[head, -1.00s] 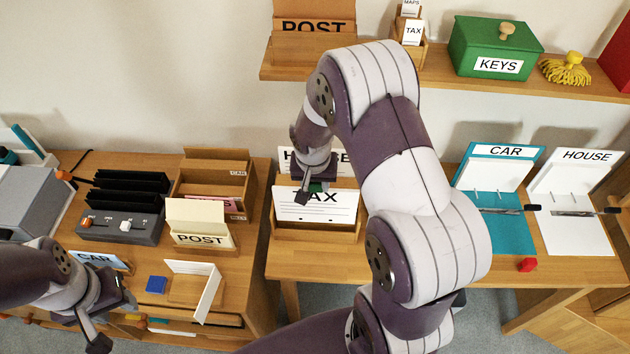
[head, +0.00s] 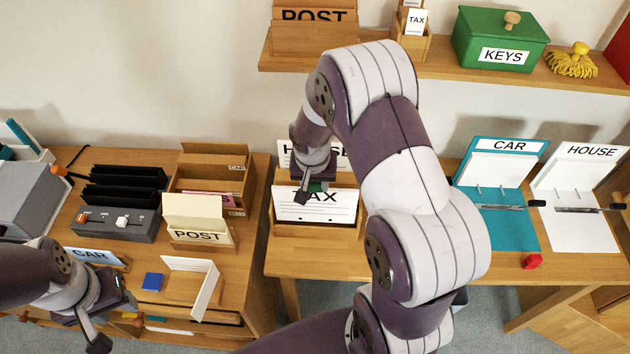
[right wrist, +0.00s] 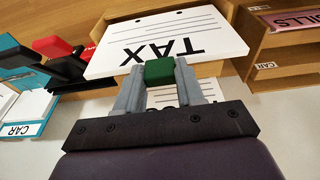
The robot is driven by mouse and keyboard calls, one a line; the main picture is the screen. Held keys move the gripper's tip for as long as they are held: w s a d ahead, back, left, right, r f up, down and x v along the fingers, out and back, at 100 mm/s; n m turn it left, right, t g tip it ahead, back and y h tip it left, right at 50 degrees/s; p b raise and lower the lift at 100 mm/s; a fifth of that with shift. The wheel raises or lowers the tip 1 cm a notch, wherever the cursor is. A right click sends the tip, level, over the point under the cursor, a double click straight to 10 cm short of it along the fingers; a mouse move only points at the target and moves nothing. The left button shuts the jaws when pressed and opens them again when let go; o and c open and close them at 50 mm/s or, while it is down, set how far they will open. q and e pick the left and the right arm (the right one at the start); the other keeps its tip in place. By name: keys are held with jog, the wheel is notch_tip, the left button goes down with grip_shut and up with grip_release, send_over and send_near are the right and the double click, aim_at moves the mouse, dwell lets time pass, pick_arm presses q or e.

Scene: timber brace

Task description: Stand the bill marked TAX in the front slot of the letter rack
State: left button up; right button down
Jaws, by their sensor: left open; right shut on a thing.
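The TAX bill (head: 330,208) is a white card with black lettering and a green grip tab (right wrist: 159,72) at its top edge. My right gripper (head: 316,187) is shut on that tab; its fingers close on it in the right wrist view (right wrist: 160,85). The bill is upright at the front of the wooden letter rack (head: 290,231), its lower edge by the rack's front wall. I cannot tell how deep it sits. A bill marked HOUSE (head: 287,152) stands behind it, partly hidden by my gripper. My left gripper (head: 116,318) is open and empty at lower left.
My right arm hides the table right of the rack. CAR (head: 503,218) and HOUSE (head: 572,222) clipboards lie further right. A wooden sorter (head: 207,180), a POST holder (head: 200,235) and a blue block (head: 153,281) are on the left desk. A shelf (head: 440,72) runs above.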

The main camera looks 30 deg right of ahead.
jog(key=shift+f, duration=0.1)
dwell(0.4)
jog(key=shift+f+b, duration=2.7)
jog(key=shift+f, duration=0.1)
jog(key=shift+c, duration=0.7)
grip_release()
notch_tip(320, 180, up, 8)
jog(key=p, duration=0.7)
send_over(315, 200)
jog(key=shift+s+a, duration=0.1)
jog(key=shift+s, duration=0.1)
